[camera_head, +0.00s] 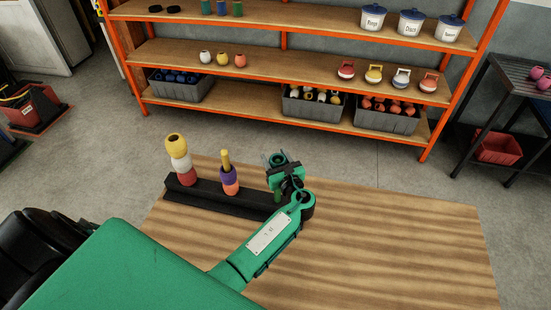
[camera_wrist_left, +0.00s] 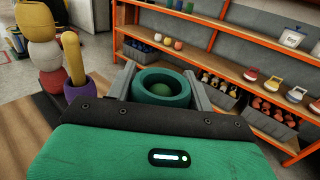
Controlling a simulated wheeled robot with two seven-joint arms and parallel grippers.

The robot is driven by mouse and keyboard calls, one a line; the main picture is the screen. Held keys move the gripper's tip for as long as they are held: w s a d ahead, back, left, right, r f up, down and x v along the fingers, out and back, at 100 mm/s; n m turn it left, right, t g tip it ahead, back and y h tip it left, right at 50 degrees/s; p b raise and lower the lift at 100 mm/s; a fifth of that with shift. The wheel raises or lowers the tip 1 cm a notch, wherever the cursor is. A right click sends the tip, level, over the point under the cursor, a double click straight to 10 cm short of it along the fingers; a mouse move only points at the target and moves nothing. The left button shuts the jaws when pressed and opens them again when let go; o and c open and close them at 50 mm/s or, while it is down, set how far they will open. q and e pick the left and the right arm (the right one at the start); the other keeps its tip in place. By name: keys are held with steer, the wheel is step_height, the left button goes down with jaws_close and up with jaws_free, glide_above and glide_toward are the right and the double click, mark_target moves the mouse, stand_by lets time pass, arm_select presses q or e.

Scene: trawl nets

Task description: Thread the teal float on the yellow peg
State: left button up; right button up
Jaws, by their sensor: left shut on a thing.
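The teal float (camera_wrist_left: 161,86) is a thick ring, held upright-holed between the two grey fingers of my left gripper (camera_wrist_left: 160,92) in the left wrist view. In the head view my left gripper (camera_head: 281,162) is over the right end of a black base (camera_head: 232,199). A green rounded shape shows inside the float's hole; a short green piece (camera_head: 277,195) shows under the gripper. I cannot tell whether the float is around it. The yellow peg (camera_head: 225,158) stands left of the gripper, its top bare above a purple float (camera_head: 229,173) and an orange float (camera_head: 231,188).
A stack of a yellow float (camera_head: 175,143), a white float (camera_head: 181,163) and a red float (camera_head: 187,178) stands at the base's left end. The wooden table (camera_head: 390,250) is clear to the right. An orange-framed shelf (camera_head: 270,62) with bins stands behind.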

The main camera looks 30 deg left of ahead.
mark_target(276, 154)
arm_select(q)
step_height(276, 154, up, 3)
steer(key=shift+f+p, duration=0.15)
steer(key=shift+p, duration=0.75)
steer(key=shift+r+p, duration=0.7)
steer(key=shift+r, duration=1.75)
